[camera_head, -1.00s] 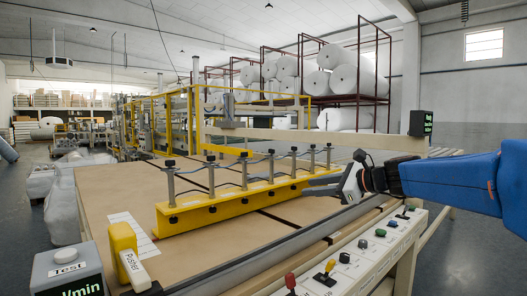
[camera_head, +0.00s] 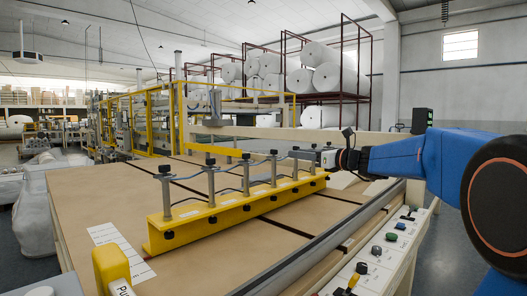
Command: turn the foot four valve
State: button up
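A yellow bar (camera_head: 239,210) stands on the brown table, with several upright grey posts topped by black knobs in a row. White labels lie along its top, too small to read, so I cannot tell which post is foot four. A nearer post with its knob (camera_head: 211,161) stands toward the left, and another (camera_head: 273,155) stands further right. My gripper (camera_head: 306,157) comes in from the right at knob height, by the row's far right end. Its grey fingers overlap the far posts in the picture. I cannot tell whether it touches a knob or how wide its fingers are apart.
The brown table (camera_head: 105,192) is mostly clear around the bar. A control panel (camera_head: 372,262) with coloured knobs runs along the near right edge, beside a metal rail (camera_head: 320,236). A yellow block (camera_head: 112,268) stands at the front left. Wrapped rolls lie behind.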

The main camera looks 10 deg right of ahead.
aim_at(271, 151)
jog(key=x, duration=1.6)
jog(key=shift+w+f, duration=0.1)
jog(key=shift+c, duration=0.5)
grip_shut()
